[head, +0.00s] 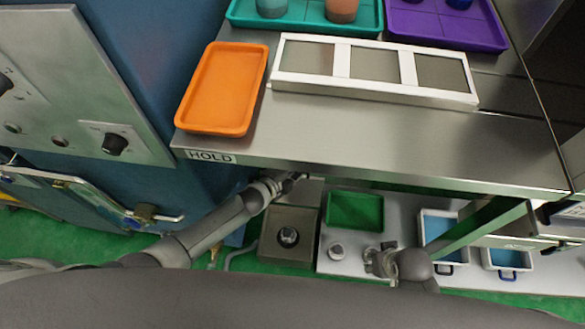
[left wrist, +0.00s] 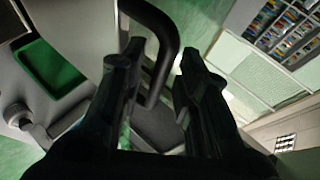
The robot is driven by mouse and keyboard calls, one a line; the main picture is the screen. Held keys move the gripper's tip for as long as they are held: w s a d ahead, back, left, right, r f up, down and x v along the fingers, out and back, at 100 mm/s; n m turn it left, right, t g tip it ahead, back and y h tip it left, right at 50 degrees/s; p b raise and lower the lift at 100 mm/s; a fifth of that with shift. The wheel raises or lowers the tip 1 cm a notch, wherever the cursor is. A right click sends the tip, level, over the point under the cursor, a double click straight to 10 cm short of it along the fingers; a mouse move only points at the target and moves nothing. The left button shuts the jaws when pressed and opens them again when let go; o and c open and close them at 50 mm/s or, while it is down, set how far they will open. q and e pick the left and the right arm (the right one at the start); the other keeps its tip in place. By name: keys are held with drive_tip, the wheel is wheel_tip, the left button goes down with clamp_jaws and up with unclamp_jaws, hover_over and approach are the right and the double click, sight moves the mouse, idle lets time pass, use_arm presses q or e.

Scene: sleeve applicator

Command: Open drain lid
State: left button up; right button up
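A square grey-brown box top (head: 272,249) with a round dark fitting (head: 288,236) lies low under the counter; it looks like the drain, but I cannot tell which part is its lid. My left gripper (head: 293,181) is above and behind it, just below the counter's front edge. In the left wrist view its two dark fingers (left wrist: 158,62) stand apart, with a black curved bar (left wrist: 166,28) reaching down between them. I cannot tell whether they touch it. My right gripper (head: 374,261) is low, right of the drain box; its fingers are too small to read.
The steel counter (head: 400,145) overhangs the left gripper and holds an orange tray (head: 222,90) and a white-framed rack (head: 372,68). A green tray (head: 355,211), a small silver knob (head: 336,251) and blue-lined bins (head: 438,229) sit on the lower shelf. A blue cabinet stands at left.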

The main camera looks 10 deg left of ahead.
use_arm(q)
drive_tip(key=shift+s+f, duration=0.1)
drive_tip(key=shift+s+a+r, duration=0.2)
drive_tip(key=shift+s+a, duration=0.05)
drive_tip(key=shift+s, duration=0.05)
drive_tip(key=v, duration=0.6)
drive_tip(key=shift+s+r, duration=0.2)
drive_tip(key=shift+r, duration=0.05)
drive_tip(key=shift+a, duration=0.1)
idle(0.4)
